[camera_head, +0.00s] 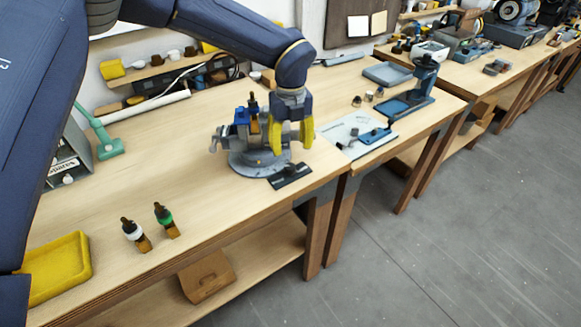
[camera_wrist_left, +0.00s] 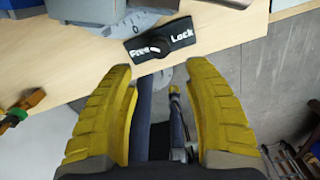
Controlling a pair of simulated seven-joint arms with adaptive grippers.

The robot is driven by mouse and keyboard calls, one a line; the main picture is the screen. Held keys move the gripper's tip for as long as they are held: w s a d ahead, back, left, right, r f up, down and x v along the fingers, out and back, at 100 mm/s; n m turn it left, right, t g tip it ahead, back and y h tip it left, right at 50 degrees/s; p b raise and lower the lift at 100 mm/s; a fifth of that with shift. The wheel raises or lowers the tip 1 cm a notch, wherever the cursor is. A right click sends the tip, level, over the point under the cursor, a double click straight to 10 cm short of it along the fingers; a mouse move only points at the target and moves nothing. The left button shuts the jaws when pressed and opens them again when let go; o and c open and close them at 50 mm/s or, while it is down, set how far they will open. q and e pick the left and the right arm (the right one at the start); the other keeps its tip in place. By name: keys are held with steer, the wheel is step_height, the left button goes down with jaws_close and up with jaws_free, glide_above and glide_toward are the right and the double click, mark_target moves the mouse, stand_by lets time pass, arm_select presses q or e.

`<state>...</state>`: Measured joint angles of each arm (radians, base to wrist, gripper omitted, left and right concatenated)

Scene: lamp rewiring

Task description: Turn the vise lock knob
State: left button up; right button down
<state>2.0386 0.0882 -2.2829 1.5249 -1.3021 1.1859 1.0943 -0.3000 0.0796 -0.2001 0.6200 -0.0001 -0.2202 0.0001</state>
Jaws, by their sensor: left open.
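The vise (camera_head: 258,158) is a grey-blue clamp on a round base near the front edge of the wooden bench. Beside its base lies a black lock plate (camera_head: 290,177). In the left wrist view the plate (camera_wrist_left: 179,39) reads "Free" and "Lock", with a dark knob (camera_wrist_left: 157,44) between the words. A white mark on the knob sits on the "Free" side. My left gripper (camera_head: 292,147) has yellow fingers pointing down, open and empty, beside the vise and above the plate. In its wrist view, the fingertips (camera_wrist_left: 162,72) are apart, with the knob beyond them. My right gripper is not visible.
A small part with a dark tip (camera_head: 254,108) stands at the vise. Two similar parts, one white-banded (camera_head: 133,232) and one green-banded (camera_head: 164,218), stand near a yellow tray (camera_head: 58,270). A white mat (camera_head: 350,148) lies to the right.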

mark_target(291, 167)
arm_select(q)
step_height(291, 167, down, 9)
stand_by(0.5)
steer(key=shift+o, duration=0.2)
jaws_close()
stand_by(0.3)
